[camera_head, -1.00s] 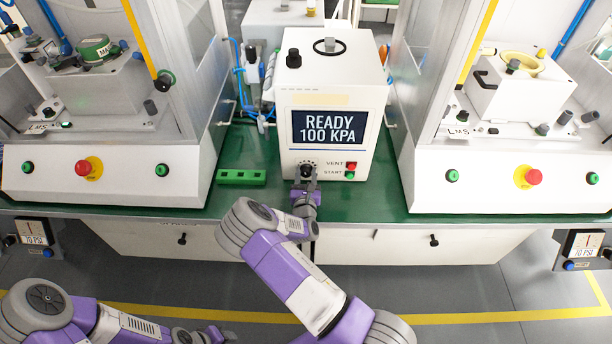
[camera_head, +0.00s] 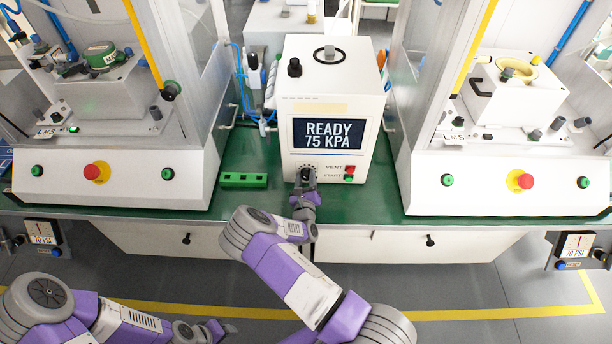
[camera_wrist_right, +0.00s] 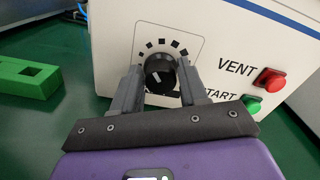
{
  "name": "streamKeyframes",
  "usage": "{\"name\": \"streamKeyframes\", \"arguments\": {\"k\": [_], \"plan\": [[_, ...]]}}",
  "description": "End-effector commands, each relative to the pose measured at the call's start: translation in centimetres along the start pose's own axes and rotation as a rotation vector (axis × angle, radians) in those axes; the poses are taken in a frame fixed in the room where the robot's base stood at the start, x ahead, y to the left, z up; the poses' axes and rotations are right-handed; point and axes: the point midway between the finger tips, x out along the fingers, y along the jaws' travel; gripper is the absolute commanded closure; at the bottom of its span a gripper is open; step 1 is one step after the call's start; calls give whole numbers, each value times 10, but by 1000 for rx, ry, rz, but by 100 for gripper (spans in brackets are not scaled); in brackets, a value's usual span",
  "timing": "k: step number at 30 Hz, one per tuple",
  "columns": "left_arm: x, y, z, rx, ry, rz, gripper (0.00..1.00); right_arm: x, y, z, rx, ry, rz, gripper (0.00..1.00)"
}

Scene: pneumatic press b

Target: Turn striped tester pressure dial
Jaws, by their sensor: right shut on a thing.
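The white tester (camera_head: 328,95) stands at the middle of the green bench, and its screen (camera_head: 328,134) reads "READY 75 KPA". Its black dial (camera_wrist_right: 161,74) sits low on the front face inside a ring of black marks, with a white pointer line. My right gripper (camera_head: 306,178) reaches the dial from the front. In the right wrist view its two grey fingers (camera_wrist_right: 160,88) stand on either side of the dial and are shut on it. My left gripper (camera_head: 226,331) is at the bottom left, over the floor, small and hard to read.
The red VENT button (camera_wrist_right: 271,80) and green START button (camera_wrist_right: 251,105) are just right of the dial. A green slotted block (camera_head: 243,180) lies on the bench left of the tester. White machines with red stop buttons (camera_head: 92,172) (camera_head: 525,181) flank it.

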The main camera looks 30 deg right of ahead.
Motion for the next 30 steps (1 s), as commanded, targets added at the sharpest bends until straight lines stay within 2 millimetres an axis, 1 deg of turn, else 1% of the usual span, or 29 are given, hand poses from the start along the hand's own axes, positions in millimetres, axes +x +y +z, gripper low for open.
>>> {"name": "streamKeyframes", "arguments": {"k": [1, 9, 21, 22, 26, 27, 30], "plan": [[-3, 1, 0, 0, 0, 0, 57, -1, 0, 0, -24, 3, 1, 87], [-7, 3, 0, 0, 0, 0, 57, -1, 0, -1, -94, 3, 0, 87], [-7, 3, 0, 0, 0, 0, 57, -1, 1, -2, -102, 4, 0, 87], [-7, 3, 0, 0, 0, 0, 57, -1, 1, -2, -102, 4, 0, 55], [-8, 3, 0, 0, 0, 0, 57, -1, 0, -2, -101, 4, 0, 35], [-8, 3, 0, 0, 0, 0, 57, 0, 0, -2, -101, 3, 0, 34], [-8, 3, 0, 0, 0, 0, 57, 0, 0, -1, -101, 2, 0, 34]]}}
